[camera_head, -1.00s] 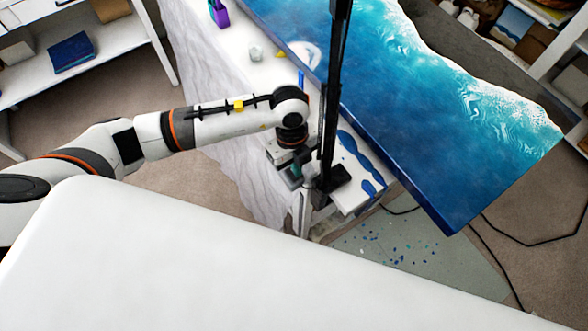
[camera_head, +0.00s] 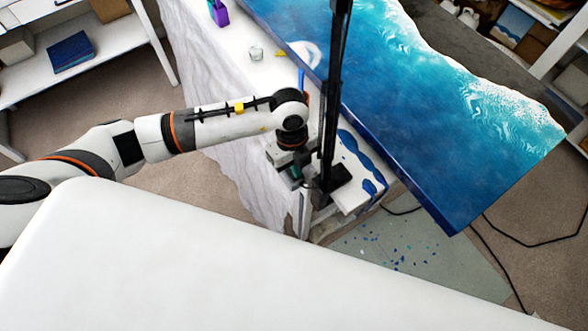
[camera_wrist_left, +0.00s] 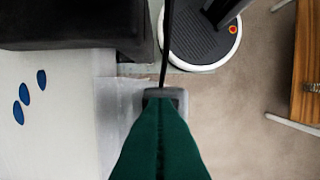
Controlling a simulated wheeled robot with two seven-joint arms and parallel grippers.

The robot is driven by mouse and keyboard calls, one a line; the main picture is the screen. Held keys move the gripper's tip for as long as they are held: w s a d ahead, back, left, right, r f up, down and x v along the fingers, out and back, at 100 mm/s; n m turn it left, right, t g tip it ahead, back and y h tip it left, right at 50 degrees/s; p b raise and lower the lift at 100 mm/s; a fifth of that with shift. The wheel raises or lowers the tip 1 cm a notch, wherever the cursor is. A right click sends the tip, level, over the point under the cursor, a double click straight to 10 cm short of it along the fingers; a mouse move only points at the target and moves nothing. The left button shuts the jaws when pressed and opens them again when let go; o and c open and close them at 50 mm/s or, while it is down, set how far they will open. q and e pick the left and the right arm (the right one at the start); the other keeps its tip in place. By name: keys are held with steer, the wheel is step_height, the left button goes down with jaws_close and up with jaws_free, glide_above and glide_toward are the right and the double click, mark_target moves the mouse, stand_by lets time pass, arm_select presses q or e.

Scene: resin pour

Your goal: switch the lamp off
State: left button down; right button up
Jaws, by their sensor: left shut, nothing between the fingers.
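A black upright post (camera_head: 331,100) with a dark foot (camera_head: 336,182) stands at the corner of the white-covered table; it looks like the lamp's stand. No lamp head is in view, and I cannot tell whether the lamp is lit. My left gripper (camera_head: 297,176) points down just left of the post's foot, partly hidden under its own wrist. In the left wrist view its dark green fingers (camera_wrist_left: 160,118) are together and empty. Their tips overlap a small grey-rimmed piece (camera_wrist_left: 180,97) with a thin black line (camera_wrist_left: 166,45) running up from it; I cannot tell whether they touch it. My right gripper is out of view.
A large blue and white resin slab (camera_head: 400,105) lies right of the post. A purple container (camera_head: 218,14) and a clear cup (camera_head: 256,53) stand on the table (camera_head: 235,100). A speckled mat (camera_head: 400,262) and black cables (camera_head: 490,245) lie on the floor.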

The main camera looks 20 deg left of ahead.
arm_select(q)
steer(key=shift+f, duration=0.25)
steer(key=shift+r, duration=0.15)
steer(key=shift+r+p, duration=2.8)
steer(key=shift+r, duration=0.65)
steer(key=shift+f, duration=0.1)
